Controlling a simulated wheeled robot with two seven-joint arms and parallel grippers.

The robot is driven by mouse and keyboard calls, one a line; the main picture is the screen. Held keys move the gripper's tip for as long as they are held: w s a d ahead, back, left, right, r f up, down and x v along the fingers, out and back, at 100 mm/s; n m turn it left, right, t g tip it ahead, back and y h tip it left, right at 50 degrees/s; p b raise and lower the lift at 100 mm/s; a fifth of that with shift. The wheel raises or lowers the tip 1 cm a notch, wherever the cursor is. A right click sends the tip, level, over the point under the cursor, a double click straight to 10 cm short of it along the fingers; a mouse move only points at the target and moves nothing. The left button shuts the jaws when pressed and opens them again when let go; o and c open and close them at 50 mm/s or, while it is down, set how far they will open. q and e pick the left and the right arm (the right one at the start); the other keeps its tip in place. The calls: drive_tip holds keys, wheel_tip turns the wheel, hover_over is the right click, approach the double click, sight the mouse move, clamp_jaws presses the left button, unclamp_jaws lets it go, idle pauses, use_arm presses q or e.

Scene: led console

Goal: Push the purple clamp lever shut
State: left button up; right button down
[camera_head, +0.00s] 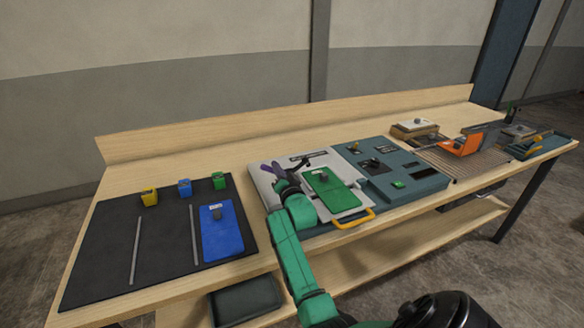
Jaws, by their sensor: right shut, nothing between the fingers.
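The purple clamp lever (267,169) shows as a small purple piece near the upper left of the light grey panel on the console. My right gripper (281,176) is shut and empty. It is right at the lever, at its near right side, and hides part of it. I cannot tell whether the two touch, nor the lever's exact angle. A green plate (331,190) lies on the light panel just right of my gripper. My left gripper is not in view.
A yellow handle (355,218) sticks out at the panel's front edge. A teal console part (408,187) with small controls is to the right. A dark mat (100,255) with a blue plate (222,232) and small coloured blocks lies left. An orange holder (461,146) stands far right.

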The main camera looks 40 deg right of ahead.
drive_tip(key=shift+w+a+f, duration=0.2)
drive_tip(key=shift+a+f, duration=0.1)
drive_tip(key=shift+w+a+f+b, duration=0.15)
drive_tip(key=shift+a+f+b, duration=0.2)
drive_tip(key=shift+a, duration=0.15)
drive_tip(key=shift+w+a+f, duration=0.15)
drive_tip(key=shift+a+f, duration=0.3)
drive_tip(key=shift+f, duration=0.3)
drive_tip(key=shift+b, duration=0.3)
